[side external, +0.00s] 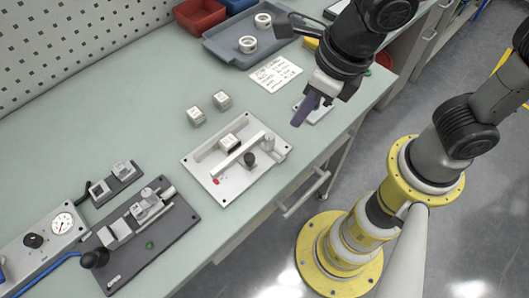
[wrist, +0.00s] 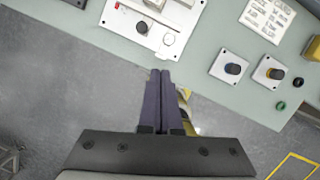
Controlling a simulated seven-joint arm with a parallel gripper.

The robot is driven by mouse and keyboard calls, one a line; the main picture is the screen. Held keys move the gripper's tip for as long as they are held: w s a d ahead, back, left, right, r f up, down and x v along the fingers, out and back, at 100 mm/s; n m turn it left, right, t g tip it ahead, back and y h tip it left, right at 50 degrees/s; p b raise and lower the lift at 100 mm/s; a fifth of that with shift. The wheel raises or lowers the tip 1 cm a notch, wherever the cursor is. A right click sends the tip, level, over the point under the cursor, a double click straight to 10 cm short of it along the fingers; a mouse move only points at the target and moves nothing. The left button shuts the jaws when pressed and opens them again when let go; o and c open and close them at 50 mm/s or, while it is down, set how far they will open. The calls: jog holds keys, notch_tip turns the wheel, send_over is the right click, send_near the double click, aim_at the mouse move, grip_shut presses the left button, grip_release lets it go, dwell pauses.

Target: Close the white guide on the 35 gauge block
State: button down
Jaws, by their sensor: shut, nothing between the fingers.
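A white fixture plate (side external: 205,174) lies near the front edge of the bench. A small pale gauge block (side external: 229,143) sits on it; I cannot read its number. The white guide (side external: 240,153), a long bar, runs along the block's front side; I cannot tell whether it touches the block. A black knob (side external: 249,160) stands in front of the guide and also shows in the wrist view (wrist: 142,28). My gripper (side external: 298,122) is shut and empty, in the air to the right of the fixture. Its fingertips (wrist: 160,72) are below the plate in the wrist view.
Two loose blocks (side external: 195,115) (side external: 222,100) stand behind the fixture. A dark clamp fixture (side external: 140,240) and a gauge box (side external: 45,244) are at left. A grey tray (side external: 225,52) with white rings is at the back. Two button boxes (wrist: 231,68) (wrist: 269,72) sit near the bench edge.

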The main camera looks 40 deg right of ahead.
aim_at(253, 156)
jog(key=shift+n, duration=0.7)
jog(key=a+f, duration=0.1)
jog(key=f, duration=0.2)
jog(key=a+f, duration=0.1)
jog(key=f, duration=0.3)
jog(key=a+f, duration=0.1)
jog(key=f, duration=0.3)
jog(key=shift+s+a, duration=0.2)
jog(key=shift+s, duration=0.05)
jog(key=w, duration=0.1)
jog(key=w+a, duration=0.1)
jog(key=shift+w+a+f+g, duration=0.2)
jog(key=shift+w+a+g, duration=0.1)
jog(key=shift+w, duration=0.1)
jog(key=shift+w+a, duration=0.2)
jog(key=shift+w, duration=0.25)
jog(key=shift+w+a, duration=0.2)
jog(key=shift+w, duration=0.7)
jog(key=shift+r, duration=0.1)
